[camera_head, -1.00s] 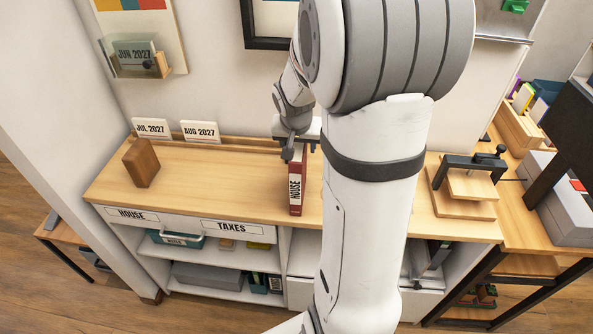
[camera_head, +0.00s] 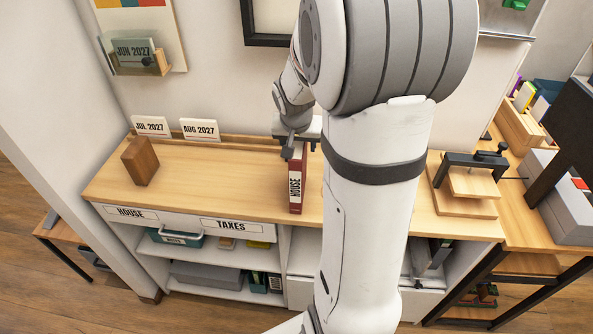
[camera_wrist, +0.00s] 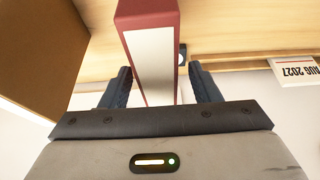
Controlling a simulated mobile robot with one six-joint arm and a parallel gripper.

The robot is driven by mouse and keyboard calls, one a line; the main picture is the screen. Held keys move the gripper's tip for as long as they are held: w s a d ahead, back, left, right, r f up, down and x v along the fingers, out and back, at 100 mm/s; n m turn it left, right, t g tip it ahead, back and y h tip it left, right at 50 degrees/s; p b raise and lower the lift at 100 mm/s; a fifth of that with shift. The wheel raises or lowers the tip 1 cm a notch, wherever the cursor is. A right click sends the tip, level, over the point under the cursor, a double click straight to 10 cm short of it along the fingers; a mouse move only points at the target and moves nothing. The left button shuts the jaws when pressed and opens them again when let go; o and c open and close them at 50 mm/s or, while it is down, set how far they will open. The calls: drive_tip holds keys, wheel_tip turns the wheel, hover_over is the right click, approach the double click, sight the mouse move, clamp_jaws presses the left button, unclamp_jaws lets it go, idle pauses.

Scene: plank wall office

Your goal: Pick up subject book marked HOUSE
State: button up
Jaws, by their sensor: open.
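The red book marked HOUSE (camera_head: 296,181) stands upright on the wooden counter (camera_head: 235,181), its labelled spine facing the front. It also shows in the wrist view as a red block with a pale face (camera_wrist: 152,50). My gripper (camera_head: 298,150) is at the top of the book. In the wrist view my gripper (camera_wrist: 164,86) is open, with one dark finger on each side of the book. A narrow gap shows on both sides. Part of the counter to the right is hidden behind my arm.
A wooden block (camera_head: 141,161) stands at the counter's left. Cards reading JUL 2027 (camera_head: 151,126) and AUG 2027 (camera_head: 199,130) lean at the back. A clamp press (camera_head: 467,183) stands to the right. The counter between block and book is clear.

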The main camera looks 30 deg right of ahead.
clamp_jaws()
idle(0.6)
